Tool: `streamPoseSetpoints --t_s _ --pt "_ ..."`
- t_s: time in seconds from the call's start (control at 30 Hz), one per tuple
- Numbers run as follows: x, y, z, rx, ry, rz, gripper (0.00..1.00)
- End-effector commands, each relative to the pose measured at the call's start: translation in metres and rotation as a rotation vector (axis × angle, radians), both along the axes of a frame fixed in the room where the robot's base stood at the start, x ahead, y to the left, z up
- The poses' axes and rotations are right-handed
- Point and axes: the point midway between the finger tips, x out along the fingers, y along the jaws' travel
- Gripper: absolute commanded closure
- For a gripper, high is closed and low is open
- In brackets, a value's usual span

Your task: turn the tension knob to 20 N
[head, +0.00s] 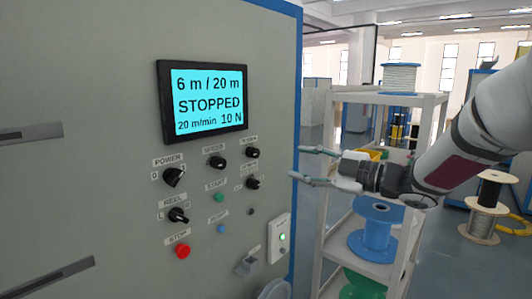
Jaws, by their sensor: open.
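The control panel's screen (206,100) reads "6 m / 20 m", "STOPPED", "20 m/min" and "10 N". A small black knob (252,153) sits at the upper right of the controls; its label is too blurred to read surely, but it may be the tension knob. Another black knob (253,184) is below it, also with an unclear label. The speed knob (217,162) is to the left. My gripper (297,162) is open and empty, right of these knobs and apart from them, its fingers pointing left toward the panel.
The power knob (174,177), reel knob (179,215), green start button (219,198) and red stop button (183,251) are on the same panel. A white box with a green light (280,238) is low right. A shelf rack (323,235) with spools stands behind my gripper.

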Motion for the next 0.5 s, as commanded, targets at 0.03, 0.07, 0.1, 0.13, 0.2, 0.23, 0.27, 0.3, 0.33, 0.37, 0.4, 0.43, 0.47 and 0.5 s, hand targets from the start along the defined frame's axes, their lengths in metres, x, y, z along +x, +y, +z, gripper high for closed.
streamPoseSetpoints --t_s 0.03,0.07,0.1,0.13,0.2,0.23,0.27,0.3,0.33,0.37,0.4,0.43,0.47,0.5 --pt "0.002 0.006 0.001 0.001 0.000 0.003 0.56" --pt "0.004 0.010 0.001 0.000 0.000 0.003 0.56" --pt "0.007 0.015 0.001 -0.001 0.001 0.002 0.56" --pt "0.010 0.020 0.001 0.001 0.001 0.002 0.56" --pt "0.017 0.031 0.000 0.000 0.001 0.002 0.56" --pt "0.020 0.036 0.001 0.000 0.000 0.002 0.56" --pt "0.024 0.042 0.001 0.001 0.001 0.002 0.56" --pt "0.028 0.048 0.000 0.000 0.001 0.001 0.56" --pt "0.031 0.054 0.001 0.000 0.000 0.002 0.56" --pt "0.034 0.059 0.001 0.000 0.000 0.001 0.56" --pt "0.039 0.065 0.001 0.001 0.001 0.000 0.56" --pt "0.041 0.070 0.001 0.001 0.001 0.001 0.56" --pt "0.045 0.074 0.001 0.000 0.000 0.000 0.56" --pt "0.049 0.080 0.001 0.000 0.000 -0.001 0.56"
